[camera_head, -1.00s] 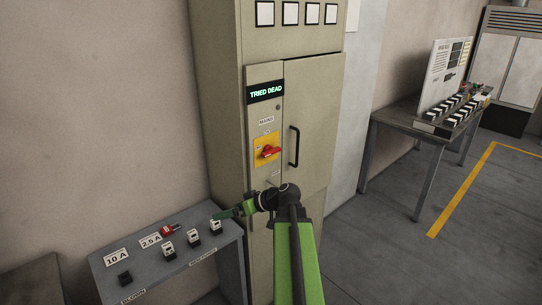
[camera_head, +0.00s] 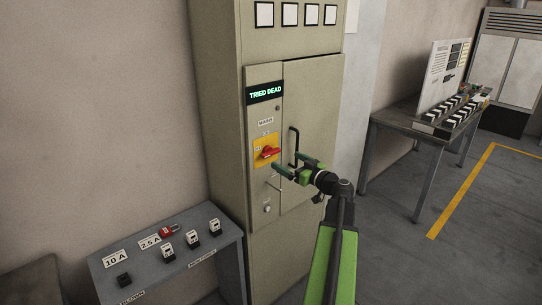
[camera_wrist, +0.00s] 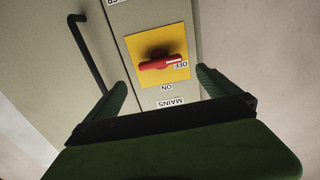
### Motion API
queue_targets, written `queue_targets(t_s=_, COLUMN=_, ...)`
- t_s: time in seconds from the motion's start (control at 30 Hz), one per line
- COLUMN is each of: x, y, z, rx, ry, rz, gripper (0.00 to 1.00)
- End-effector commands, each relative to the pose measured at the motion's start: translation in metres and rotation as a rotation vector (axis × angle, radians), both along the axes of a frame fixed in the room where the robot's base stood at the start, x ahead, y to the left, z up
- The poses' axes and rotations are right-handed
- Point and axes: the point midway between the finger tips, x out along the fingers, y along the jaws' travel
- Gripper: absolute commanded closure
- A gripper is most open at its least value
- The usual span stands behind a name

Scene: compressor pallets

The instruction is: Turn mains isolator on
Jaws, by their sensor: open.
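The mains isolator is a red rotary handle (camera_head: 270,153) on a yellow plate (camera_head: 259,161) on the front of the beige cabinet. In the wrist view the red handle (camera_wrist: 160,65) appears upside down, with its white-marked end beside the OFF label and the ON label on another side of the plate. My gripper (camera_head: 285,168) is just in front of the cabinet, slightly below and right of the handle. In the wrist view its two green fingers (camera_wrist: 164,90) are apart and empty, with the handle beyond and between them, not touched.
A black door handle (camera_head: 294,146) stands out from the cabinet door close to my gripper. A display (camera_head: 264,92) above reads TRIED DEAD. A grey bench (camera_head: 225,240) at lower left carries fuse holders and a red padlock (camera_head: 169,230). A table (camera_head: 400,120) stands at right.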

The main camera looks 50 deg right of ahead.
Motion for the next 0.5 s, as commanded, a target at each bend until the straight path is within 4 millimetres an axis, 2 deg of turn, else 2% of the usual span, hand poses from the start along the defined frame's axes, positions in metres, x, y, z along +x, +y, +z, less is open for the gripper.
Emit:
queue_targets(t_s=0.03, x=0.015, y=-0.002, z=0.0, rx=0.0, ry=0.0, rz=0.004, gripper=0.0)
queue_targets(t_s=0.2, x=0.055, y=-0.005, z=0.0, rx=0.0, ry=0.0, rz=0.004, gripper=0.0)
queue_targets(t_s=0.33, x=0.076, y=-0.006, z=0.0, rx=0.0, ry=0.0, rz=0.003, gripper=0.0)
queue_targets(t_s=0.5, x=0.088, y=-0.006, z=0.0, rx=0.0, ry=0.0, rz=0.002, gripper=0.0)
